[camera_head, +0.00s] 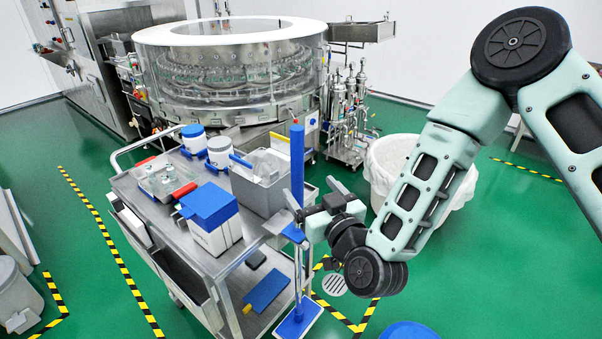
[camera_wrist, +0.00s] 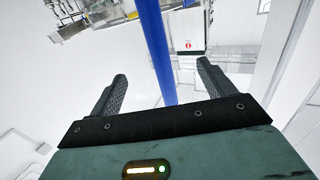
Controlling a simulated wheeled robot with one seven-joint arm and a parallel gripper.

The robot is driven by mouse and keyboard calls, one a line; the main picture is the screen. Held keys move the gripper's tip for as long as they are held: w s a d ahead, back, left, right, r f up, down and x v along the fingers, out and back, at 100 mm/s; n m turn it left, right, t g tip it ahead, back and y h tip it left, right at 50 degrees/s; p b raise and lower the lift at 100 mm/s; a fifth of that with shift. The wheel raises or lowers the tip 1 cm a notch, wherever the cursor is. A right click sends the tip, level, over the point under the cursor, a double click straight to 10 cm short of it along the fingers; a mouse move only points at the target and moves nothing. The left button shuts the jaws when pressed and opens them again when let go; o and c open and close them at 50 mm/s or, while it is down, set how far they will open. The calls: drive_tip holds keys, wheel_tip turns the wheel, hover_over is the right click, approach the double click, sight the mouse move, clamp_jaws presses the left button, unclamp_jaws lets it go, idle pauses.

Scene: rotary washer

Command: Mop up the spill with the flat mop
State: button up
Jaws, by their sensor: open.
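The flat mop (camera_head: 297,165) stands upright at the right end of the steel cart, with a thick blue upper handle and a thinner shaft below. Its flat blue and white head (camera_head: 298,318) is low down beside the cart. My gripper (camera_head: 312,208) is open at the handle, pointing left. In the wrist view the blue handle (camera_wrist: 156,50) runs between the two spread fingers of my gripper (camera_wrist: 162,80), with a gap on each side. Neither finger appears to touch it. I cannot make out a spill in either view.
A lined white bin (camera_head: 395,160) stands behind my arm. A floor drain (camera_head: 334,285) lies right of the mop head.

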sight(300, 164)
drive_tip(key=shift+b+x, duration=0.35)
drive_tip(key=shift+x, duration=2.75)
drive_tip(key=c, duration=1.7)
drive_tip(key=shift+c, duration=0.2)
drive_tip(key=shift+r, duration=0.2)
drive_tip(key=shift+r+p, duration=0.7)
drive_tip(key=shift+r, duration=0.7)
